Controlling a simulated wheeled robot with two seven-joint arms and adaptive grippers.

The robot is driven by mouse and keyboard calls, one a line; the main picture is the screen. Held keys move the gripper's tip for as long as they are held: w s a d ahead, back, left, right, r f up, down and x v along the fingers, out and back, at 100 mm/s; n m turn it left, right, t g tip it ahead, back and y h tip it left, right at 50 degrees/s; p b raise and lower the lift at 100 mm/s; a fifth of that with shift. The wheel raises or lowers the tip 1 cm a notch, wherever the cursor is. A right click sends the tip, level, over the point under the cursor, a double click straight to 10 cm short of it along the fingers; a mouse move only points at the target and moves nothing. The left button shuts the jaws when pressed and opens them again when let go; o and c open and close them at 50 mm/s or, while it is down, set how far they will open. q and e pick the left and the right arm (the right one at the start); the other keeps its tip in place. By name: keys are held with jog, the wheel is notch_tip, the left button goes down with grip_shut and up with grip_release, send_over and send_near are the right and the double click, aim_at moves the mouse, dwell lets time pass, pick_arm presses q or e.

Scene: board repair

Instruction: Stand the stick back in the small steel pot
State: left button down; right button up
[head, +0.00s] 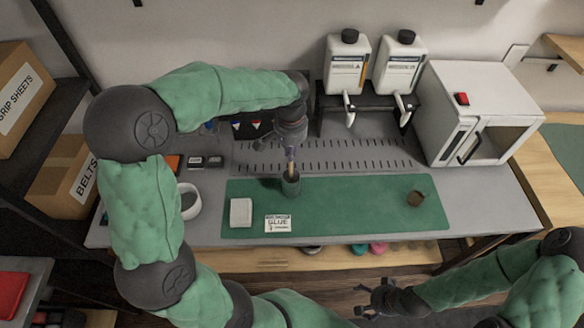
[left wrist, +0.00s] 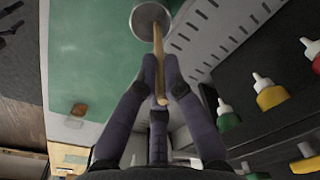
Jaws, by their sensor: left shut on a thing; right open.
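The small steel pot (head: 290,185) stands upright on the green mat, left of its middle. It also shows at the top of the left wrist view (left wrist: 146,22). The stick (head: 291,167) is thin and tan; its lower end shows over the pot's mouth and appears to be inside the rim, though the depth is unclear. In the left wrist view the stick (left wrist: 158,42) runs between my fingers. My left gripper (head: 291,144) is shut on the stick, above the pot. My right gripper (head: 378,298) is open and empty, low in front of the bench.
The green mat (head: 350,210) also holds a white block (head: 241,212), a glue card (head: 278,223) and a small brown object (head: 416,198). A white ring (head: 188,200) lies left. White bottles (head: 346,65) on a dark stand and a white cabinet (head: 478,115) stand behind. The mat's middle is clear.

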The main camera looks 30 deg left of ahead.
aim_at(291, 164)
pick_arm(q)
notch_tip(291, 164, down, 6)
jog(key=shift+w+f+b, duration=0.1)
jog(key=shift+b, duration=1)
jog(key=c, duration=1.4)
grip_release()
jog(key=shift+o, duration=0.2)
notch_tip(291, 164, up, 12)
jog(key=p, duration=0.5)
jog(key=shift+s+d, duration=0.2)
jog(key=shift+s, duration=0.1)
